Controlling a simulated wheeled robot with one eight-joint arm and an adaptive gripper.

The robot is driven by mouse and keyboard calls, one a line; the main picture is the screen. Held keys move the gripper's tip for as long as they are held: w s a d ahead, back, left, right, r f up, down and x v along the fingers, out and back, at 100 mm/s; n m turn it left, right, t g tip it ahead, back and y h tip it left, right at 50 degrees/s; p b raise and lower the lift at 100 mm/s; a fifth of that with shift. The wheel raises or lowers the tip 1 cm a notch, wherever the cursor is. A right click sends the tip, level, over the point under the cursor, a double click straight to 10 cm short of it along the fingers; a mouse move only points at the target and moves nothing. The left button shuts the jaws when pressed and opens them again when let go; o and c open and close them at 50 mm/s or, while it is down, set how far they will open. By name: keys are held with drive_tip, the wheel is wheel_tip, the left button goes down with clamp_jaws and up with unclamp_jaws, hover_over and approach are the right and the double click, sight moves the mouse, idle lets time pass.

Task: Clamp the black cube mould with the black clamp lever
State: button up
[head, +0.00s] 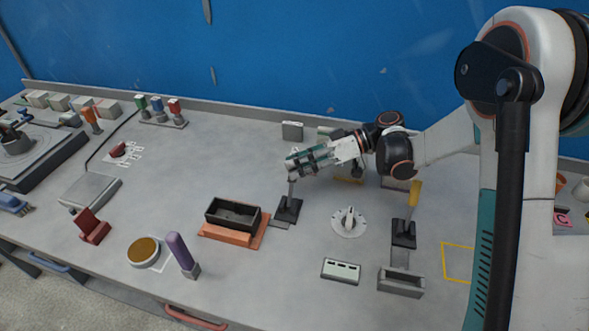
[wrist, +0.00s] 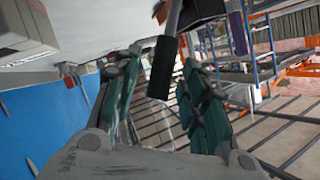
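The black cube mould (head: 221,219) is an open box on an orange plate (head: 212,233), left of centre in the head view. The clamp's dark base (head: 289,209) stands to its right. A grey shaft rises from it to the lever's black grip, which my fingers mostly hide in the head view. In the wrist view the black grip (wrist: 163,68) lies between the two teal fingers of my gripper (wrist: 162,62), near their tips, with gaps visible on both sides. My gripper (head: 291,165) is open and comes in from the right, roughly level.
A second clamp with a yellow lever (head: 414,193) and a grey mould (head: 401,284) stand to the right. A white dial (head: 349,221) sits between the clamps. A purple-handled tool (head: 180,251) and a round sieve (head: 144,251) are front left. The blue wall (head: 300,60) is behind.

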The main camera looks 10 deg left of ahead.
drive_tip(key=shift+s+a+f, duration=0.15)
drive_tip(key=shift+a, duration=0.4)
clamp_jaws()
